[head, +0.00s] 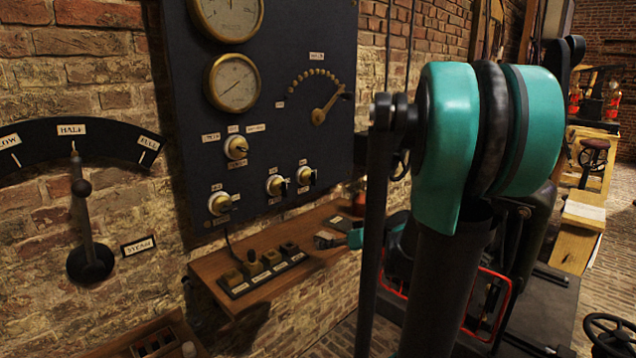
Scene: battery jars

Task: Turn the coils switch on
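A dark blue control panel (271,95) hangs on the brick wall. My arm hides part of the view, and the finger opening is not clear.
The wooden shelf (215,267) juts out below the panel and carries a block of several knobs (265,268). Two gauges (233,83) and a brass lever dial (325,108) are higher up. A steam lever (86,220) is at left.

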